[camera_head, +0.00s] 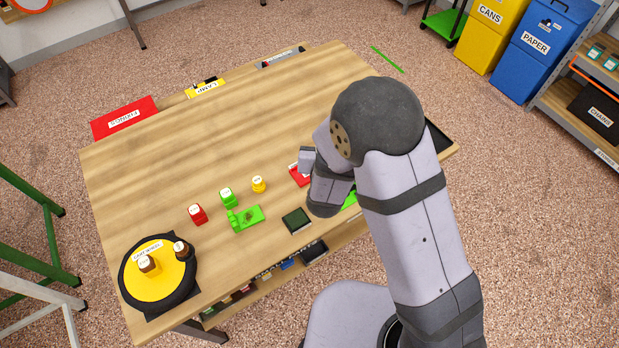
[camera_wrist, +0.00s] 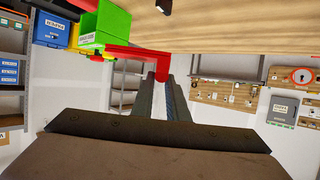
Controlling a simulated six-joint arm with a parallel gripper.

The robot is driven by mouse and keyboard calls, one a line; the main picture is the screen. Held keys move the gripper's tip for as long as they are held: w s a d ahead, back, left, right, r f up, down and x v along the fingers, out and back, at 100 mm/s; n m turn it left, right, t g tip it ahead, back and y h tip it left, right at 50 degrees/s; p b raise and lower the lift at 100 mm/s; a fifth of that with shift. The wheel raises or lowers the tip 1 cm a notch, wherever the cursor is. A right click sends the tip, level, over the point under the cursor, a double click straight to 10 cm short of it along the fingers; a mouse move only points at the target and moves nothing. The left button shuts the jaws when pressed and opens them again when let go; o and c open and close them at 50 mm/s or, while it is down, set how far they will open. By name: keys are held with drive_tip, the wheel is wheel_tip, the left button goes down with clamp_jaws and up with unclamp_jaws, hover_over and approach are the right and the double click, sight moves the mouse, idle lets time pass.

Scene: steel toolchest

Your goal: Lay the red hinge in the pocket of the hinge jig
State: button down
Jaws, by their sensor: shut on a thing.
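My gripper (camera_wrist: 161,77) is shut on a red angled piece, which I take as the red hinge (camera_wrist: 135,54), at its fingertips in the wrist view. The hinge's left part shows close to a green labelled block (camera_wrist: 92,38); I cannot tell if they touch. In the head view my gripper (camera_head: 305,160) is low over the right half of the table, beside a red piece (camera_head: 299,178) that it partly hides. A green edge (camera_head: 350,200) shows there, mostly behind my arm. No label reads as hinge jig, and I cannot make out its pocket.
A green flat fixture (camera_head: 247,217) and a dark square tray (camera_head: 296,220) lie near the front edge. Small red (camera_head: 198,215), green (camera_head: 228,197) and yellow (camera_head: 258,184) labelled pieces stand nearby. A round yellow-topped turntable (camera_head: 160,285) is at front left.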

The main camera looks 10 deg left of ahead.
drive_tip(key=w+d, duration=0.1)
drive_tip(key=w+d+r+b, duration=0.1)
drive_tip(key=w+d+b, duration=0.1)
drive_tip(key=shift+w+d+r, duration=0.15)
drive_tip(key=shift+w+r, duration=0.25)
drive_tip(key=s+a+f+n+g+y, duration=0.4)
drive_tip(key=s+a+n+y, duration=0.35)
drive_tip(key=a, duration=0.25)
drive_tip(key=shift+y, duration=0.35)
drive_tip(key=shift+f+p, duration=0.55)
drive_tip(key=shift+f, duration=4.85)
drive_tip(key=shift+f, duration=0.2)
drive_tip(key=c, duration=1.7)
unclamp_jaws()
drive_tip(key=shift+c, duration=0.2)
